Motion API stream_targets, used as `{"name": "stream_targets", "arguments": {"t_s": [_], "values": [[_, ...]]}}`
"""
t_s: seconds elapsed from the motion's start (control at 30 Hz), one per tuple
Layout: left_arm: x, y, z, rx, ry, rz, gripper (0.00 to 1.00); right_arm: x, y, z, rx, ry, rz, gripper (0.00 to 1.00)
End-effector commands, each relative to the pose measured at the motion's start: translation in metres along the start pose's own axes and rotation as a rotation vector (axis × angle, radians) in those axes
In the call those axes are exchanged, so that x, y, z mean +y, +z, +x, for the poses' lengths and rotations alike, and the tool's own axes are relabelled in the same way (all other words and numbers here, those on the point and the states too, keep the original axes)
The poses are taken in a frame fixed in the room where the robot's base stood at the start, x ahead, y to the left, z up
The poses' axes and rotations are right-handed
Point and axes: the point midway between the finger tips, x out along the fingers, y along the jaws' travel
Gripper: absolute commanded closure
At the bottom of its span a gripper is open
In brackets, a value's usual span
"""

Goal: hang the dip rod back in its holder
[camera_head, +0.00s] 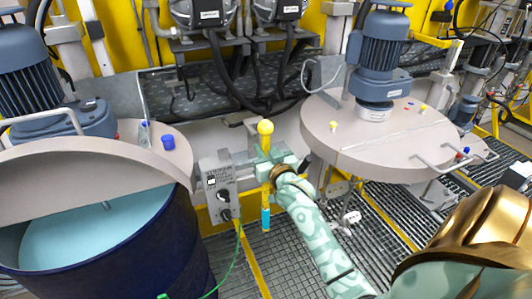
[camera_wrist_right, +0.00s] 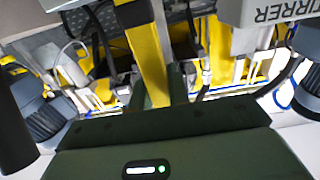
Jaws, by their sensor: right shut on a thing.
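The dip rod (camera_head: 266,192) is a thin yellow rod with a yellow ball on top and a light-blue lower end. It hangs about upright in the head view, between the two drums. My right gripper (camera_head: 268,165) is shut on its upper part, below the ball. In the right wrist view the yellow rod (camera_wrist_right: 147,62) runs up from between the dark green fingers (camera_wrist_right: 158,92). A small pale bracket (camera_head: 249,128) shows just behind the rod's top; I cannot tell whether the rod touches it or whether it is the holder. My left gripper is not in view.
A grey stirrer control box (camera_head: 219,188) with knobs stands close left of the rod. An open dark blue drum (camera_head: 110,250) with blue liquid is at left. A round lid (camera_head: 380,140) with a blue motor (camera_head: 378,55) is at right. Below is floor grating (camera_head: 295,265).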

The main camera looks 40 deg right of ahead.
Motion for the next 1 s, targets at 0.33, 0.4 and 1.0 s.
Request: {"name": "stream_targets", "arguments": {"t_s": [0.33, 0.4, 1.0], "values": [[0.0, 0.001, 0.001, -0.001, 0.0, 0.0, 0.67, 0.0, -0.001, 0.008, 0.002, 0.0, 0.0, 1.0], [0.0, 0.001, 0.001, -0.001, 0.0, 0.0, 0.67, 0.0, -0.001, 0.008, 0.002, 0.0, 0.0, 1.0], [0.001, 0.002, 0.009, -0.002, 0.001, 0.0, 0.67, 0.0, 0.0, 0.04, 0.002, 0.0, 0.0, 1.0]]}}
